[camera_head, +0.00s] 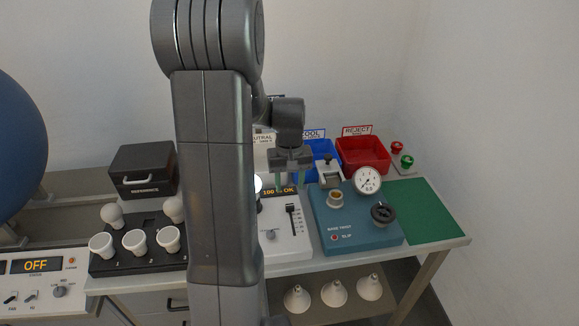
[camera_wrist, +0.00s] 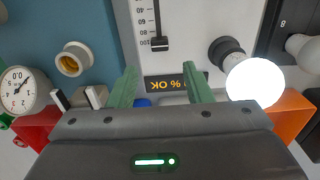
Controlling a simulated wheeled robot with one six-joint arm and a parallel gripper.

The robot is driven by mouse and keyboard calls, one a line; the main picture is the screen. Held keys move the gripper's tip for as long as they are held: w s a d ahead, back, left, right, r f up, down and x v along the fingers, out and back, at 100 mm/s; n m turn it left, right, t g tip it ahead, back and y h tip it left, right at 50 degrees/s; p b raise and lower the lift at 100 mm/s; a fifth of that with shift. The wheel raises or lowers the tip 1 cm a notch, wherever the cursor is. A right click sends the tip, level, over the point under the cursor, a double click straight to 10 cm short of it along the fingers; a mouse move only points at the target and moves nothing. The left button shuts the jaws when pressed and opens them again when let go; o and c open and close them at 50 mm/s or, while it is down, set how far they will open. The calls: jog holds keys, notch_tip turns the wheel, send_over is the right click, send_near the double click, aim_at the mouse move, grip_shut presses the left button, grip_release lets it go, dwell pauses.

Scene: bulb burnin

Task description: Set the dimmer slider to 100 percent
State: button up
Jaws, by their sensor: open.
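The dimmer slider's black knob (camera_head: 291,208) sits at the top end of its slot on the white panel (camera_head: 288,243). In the wrist view the knob (camera_wrist: 160,43) is level with the 100 mark of the scale. The display (camera_head: 279,191) reads "100 % OK"; in the wrist view the display (camera_wrist: 176,84) is upside down and partly covered by my finger. My gripper (camera_head: 289,182) is open and empty over the display end of the panel. In the wrist view its green fingers (camera_wrist: 160,76) are spread, with the knob beyond their tips, apart from them.
A lit bulb (camera_wrist: 254,82) glows beside the display. A blue unit with a gauge (camera_head: 367,181) stands right of the panel. A tray of bulbs (camera_head: 135,240) is at left. Blue (camera_head: 318,155) and red (camera_head: 365,155) bins stand behind. A green mat (camera_head: 420,212) is clear.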

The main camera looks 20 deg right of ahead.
notch_tip(320, 180, up, 6)
send_over(290, 207)
jog(key=w, duration=0.1)
jog(key=shift+w+d+r, duration=0.1)
jog(key=shift+d+r, duration=0.05)
dwell(0.4)
notch_tip(290, 207, down, 14)
jog(key=shift+r+p, duration=0.2)
jog(key=shift+p, duration=0.1)
jog(key=shift+f, duration=0.15)
jog(key=shift+s, duration=0.6)
